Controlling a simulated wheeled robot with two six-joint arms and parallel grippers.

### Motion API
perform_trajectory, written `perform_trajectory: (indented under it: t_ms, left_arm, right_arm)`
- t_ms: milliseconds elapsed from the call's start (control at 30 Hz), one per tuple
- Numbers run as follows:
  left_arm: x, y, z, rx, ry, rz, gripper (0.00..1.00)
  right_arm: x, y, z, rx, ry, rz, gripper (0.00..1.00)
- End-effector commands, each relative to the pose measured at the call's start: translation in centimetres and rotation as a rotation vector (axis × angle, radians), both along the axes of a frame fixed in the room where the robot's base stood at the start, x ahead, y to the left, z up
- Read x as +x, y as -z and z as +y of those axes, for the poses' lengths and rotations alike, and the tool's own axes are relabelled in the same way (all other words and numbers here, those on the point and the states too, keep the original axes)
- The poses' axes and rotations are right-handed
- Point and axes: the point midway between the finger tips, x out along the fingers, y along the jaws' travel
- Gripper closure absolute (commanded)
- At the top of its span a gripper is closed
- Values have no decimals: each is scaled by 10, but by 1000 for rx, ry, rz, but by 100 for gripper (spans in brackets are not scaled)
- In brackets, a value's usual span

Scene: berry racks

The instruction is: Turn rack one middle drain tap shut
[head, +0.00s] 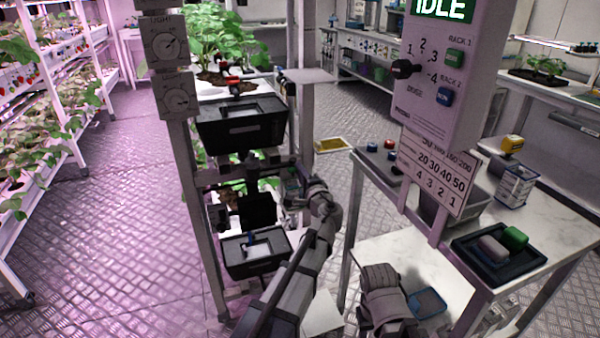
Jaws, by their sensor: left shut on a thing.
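My left arm reaches up from the bottom middle to rack one, the near grey rack with black trays. My left gripper (268,174) is at its middle level, below the upper black tray (243,126) and above the lower black tray (263,268). It is shut on a small dark part there, by its place the middle drain tap. The gripper hides most of that tap, so its handle angle cannot be read. A red-topped fitting (234,84) shows above the upper tray. Only part of my right arm shows at the bottom; its gripper is out of view.
A control panel (440,80) reading IDLE stands at right. Beside it a white table (540,228) bears a dark tray (458,246) with a grey and a green block. Dials (168,45) sit on the rack's left post. The aisle floor at left is clear.

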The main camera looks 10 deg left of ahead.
Motion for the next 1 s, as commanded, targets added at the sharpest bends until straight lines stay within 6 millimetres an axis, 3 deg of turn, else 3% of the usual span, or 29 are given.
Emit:
perform_trajectory:
  t_ms: [233, 267, 533, 800, 1000]
  left_arm:
    - [-1, 1, 0, 0, 1, 1, 100]
    - [-1, 1, 0, 0, 1, 1, 81]
    - [0, 0, 0, 0, 1, 0, 52]
    - [-3, 0, -2, 0, 1, 0, 52]
    - [-28, 0, -17, 0, 3, 0, 52]
  right_arm:
    - [0, 0, 0, 0, 0, 0, 50]
    - [0, 0, 0, 0, 0, 0, 50]
    - [0, 0, 0, 0, 0, 0, 50]
    - [0, 0, 0, 0, 0, 0, 50]
    - [0, 0, 0, 0, 0, 0, 50]
